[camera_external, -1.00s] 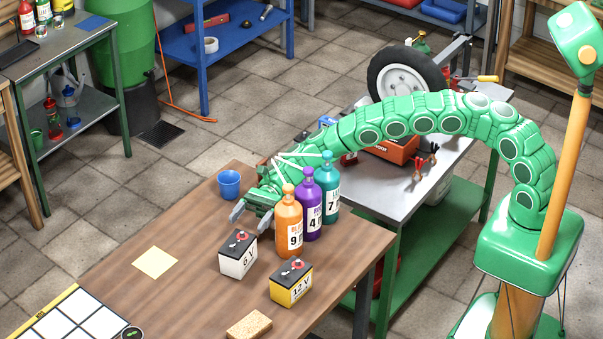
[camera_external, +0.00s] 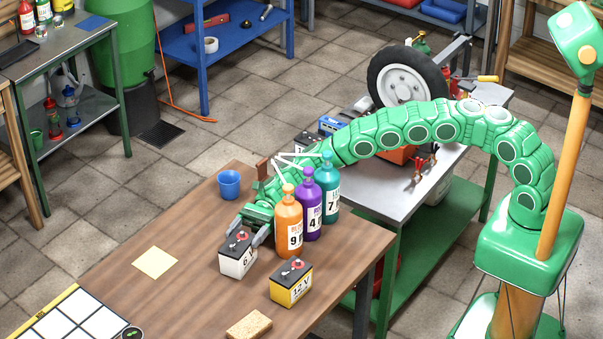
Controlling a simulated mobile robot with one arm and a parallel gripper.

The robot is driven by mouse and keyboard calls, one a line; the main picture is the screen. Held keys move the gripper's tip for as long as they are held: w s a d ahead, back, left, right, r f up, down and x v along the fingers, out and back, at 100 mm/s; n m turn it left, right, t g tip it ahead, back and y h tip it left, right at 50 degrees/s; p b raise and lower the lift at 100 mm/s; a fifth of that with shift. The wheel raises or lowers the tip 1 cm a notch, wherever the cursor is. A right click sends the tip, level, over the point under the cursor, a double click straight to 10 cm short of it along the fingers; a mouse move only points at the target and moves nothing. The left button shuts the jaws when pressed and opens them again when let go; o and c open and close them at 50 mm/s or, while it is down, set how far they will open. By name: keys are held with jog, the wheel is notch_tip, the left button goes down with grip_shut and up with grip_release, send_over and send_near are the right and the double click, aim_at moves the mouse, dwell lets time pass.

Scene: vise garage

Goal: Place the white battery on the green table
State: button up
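The white battery (camera_external: 236,263), with a dark top and a red cap, stands upright on the brown wooden table (camera_external: 190,250). My gripper (camera_external: 247,233) is low over it, with one finger behind its left side and the other at its right top edge. The fingers look as far apart as before, and contact with the battery cannot be made out. The table with green legs and a grey top (camera_external: 375,198) stands to the right, partly hidden by my arm. Its green lower shelf (camera_external: 430,240) shows beneath.
Orange (camera_external: 289,230), purple (camera_external: 309,210) and teal (camera_external: 329,188) bottles stand close to my gripper's right. A yellow battery (camera_external: 291,284) and a sponge (camera_external: 249,325) are nearer the front. A blue cup (camera_external: 229,184) is behind. A wheel (camera_external: 402,78) stands at the grey-topped table's back.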

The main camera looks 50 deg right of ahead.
jog(key=c, duration=0.9)
grip_shut()
jog(key=shift+r, duration=0.1)
